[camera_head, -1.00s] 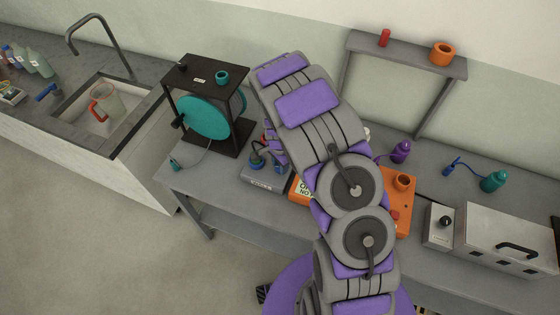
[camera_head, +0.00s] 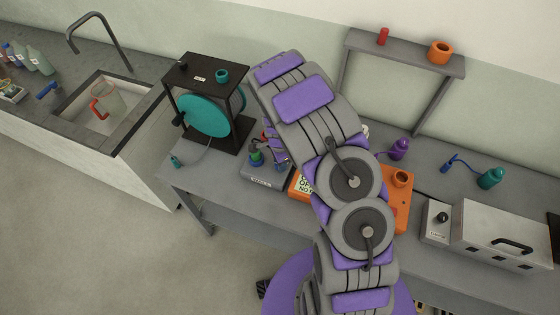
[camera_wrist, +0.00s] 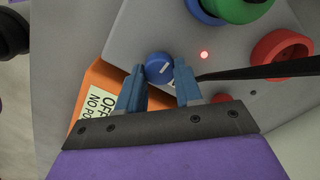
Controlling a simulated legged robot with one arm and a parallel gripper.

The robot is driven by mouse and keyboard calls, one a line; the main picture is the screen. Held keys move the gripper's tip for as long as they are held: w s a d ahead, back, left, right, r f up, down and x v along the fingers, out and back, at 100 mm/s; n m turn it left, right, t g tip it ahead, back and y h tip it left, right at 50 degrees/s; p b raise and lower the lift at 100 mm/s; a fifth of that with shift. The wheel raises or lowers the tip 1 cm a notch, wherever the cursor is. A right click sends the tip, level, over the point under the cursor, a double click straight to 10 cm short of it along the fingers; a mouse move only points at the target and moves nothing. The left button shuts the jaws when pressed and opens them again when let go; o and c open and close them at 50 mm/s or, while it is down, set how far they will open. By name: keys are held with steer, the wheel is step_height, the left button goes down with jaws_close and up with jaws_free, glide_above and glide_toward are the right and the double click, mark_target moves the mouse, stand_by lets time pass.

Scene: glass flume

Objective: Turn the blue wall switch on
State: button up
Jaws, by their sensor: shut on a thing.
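In the wrist view, a small round blue knob (camera_wrist: 158,66) with a white mark sits on a grey panel (camera_wrist: 125,40). My gripper (camera_wrist: 160,76) has its two blue fingers on either side of the knob, shut on it. A small red light (camera_wrist: 204,55) glows on the panel to the right of the knob. In the head view, the panel appears as a grey box (camera_head: 262,180) on the bench, not on a wall. My arm hides much of the box and most of my gripper there.
A green knob (camera_wrist: 240,8) and a red ring (camera_wrist: 280,52) are close by on the panel. An orange box (camera_head: 398,205) stands to the right. A black stand with a teal disc (camera_head: 205,116) is to the left. A shelf (camera_head: 405,58) hangs behind.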

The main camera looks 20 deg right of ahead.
steer(key=o, duration=1)
steer(key=shift+a, duration=0.15)
steer(key=shift+o, duration=0.2)
step_height(320, 180, up, 17)
steer(key=shift+r+p, duration=0.15)
steer(key=shift+p, duration=0.25)
steer(key=shift+w, duration=0.1)
